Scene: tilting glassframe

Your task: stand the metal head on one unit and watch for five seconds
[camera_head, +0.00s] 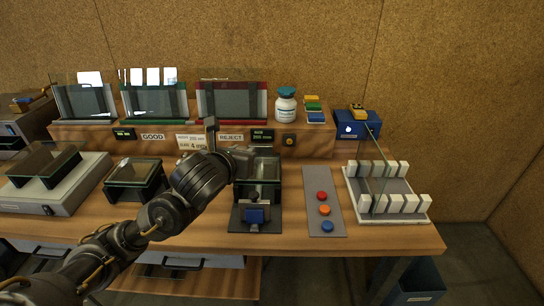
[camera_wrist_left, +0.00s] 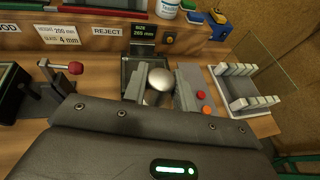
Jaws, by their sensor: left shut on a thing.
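My left gripper (camera_head: 246,162) reaches in from the left over the middle of the bench. In the left wrist view its two grey fingers (camera_wrist_left: 161,88) are shut around a shiny rounded metal head (camera_wrist_left: 159,79). In the head view the metal head is hidden by the gripper and wrist. Below and behind the gripper stands a dark unit (camera_head: 238,216) with a blue block at its front. I cannot tell whether the metal head touches it. A black glass-topped unit (camera_head: 138,174) stands to the left. Another glass-topped frame (camera_head: 45,160) rests on a pale base. My right gripper is not in view.
A grey strip (camera_head: 315,184) with red, orange and blue buttons lies right of the dark unit. Beyond it is a white slotted rack (camera_head: 391,215) holding an upright glass pane.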

